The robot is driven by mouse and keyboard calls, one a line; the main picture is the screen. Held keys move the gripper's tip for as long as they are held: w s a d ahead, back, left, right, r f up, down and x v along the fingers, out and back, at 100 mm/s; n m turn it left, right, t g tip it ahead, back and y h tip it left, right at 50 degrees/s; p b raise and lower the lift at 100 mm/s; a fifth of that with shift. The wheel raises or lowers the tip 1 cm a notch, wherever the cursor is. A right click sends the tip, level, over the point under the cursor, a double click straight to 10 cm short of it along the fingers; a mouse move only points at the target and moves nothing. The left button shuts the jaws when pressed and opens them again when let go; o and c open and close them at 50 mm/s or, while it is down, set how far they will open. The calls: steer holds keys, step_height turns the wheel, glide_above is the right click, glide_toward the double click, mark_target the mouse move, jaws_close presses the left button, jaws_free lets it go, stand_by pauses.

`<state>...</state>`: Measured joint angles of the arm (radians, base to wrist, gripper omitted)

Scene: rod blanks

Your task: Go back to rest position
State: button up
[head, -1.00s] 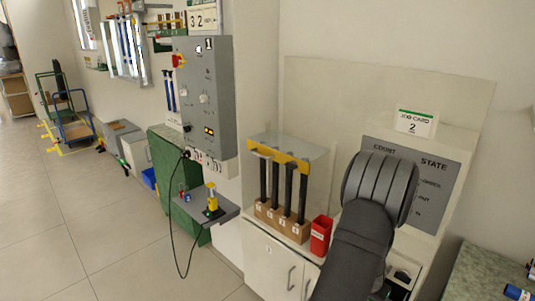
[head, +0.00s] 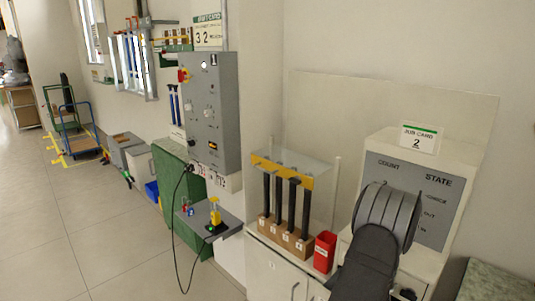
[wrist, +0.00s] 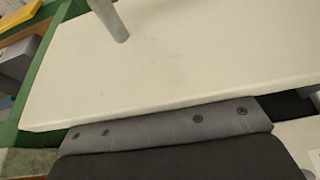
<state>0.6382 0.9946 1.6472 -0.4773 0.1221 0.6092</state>
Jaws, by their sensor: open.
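My arm rises from the bottom right of the head view, with a dark ribbed joint in front of the grey count and state board (head: 425,188). My gripper's fingers do not show in the head view, and I cannot make them out in the wrist view. Several dark rods (head: 278,205) stand upright in a brown block (head: 285,238) under a yellow bar (head: 282,171), left of my arm. The wrist view looks over a pale flat surface (wrist: 170,75) with a grey cylindrical piece (wrist: 112,20) at its top edge.
A red bin (head: 325,252) stands between the rods and my arm. A clear panel is behind them. A grey control box (head: 211,110) hangs at the left above a small shelf (head: 225,222). Open floor (head: 50,230) lies far left. A green-topped surface (head: 490,283) is at the right.

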steer(key=v, duration=1.2)
steer(key=shift+r, duration=0.4)
steer(key=x, duration=1.2)
steer(key=shift+f, duration=0.4)
step_height(320, 180, up, 18)
steer(key=w+d+r+m, duration=0.1)
steer(key=w+d+r, duration=0.2)
steer(key=w+r, duration=0.6)
steer(key=shift+w+r, duration=0.25)
steer(key=shift+r, duration=1.8)
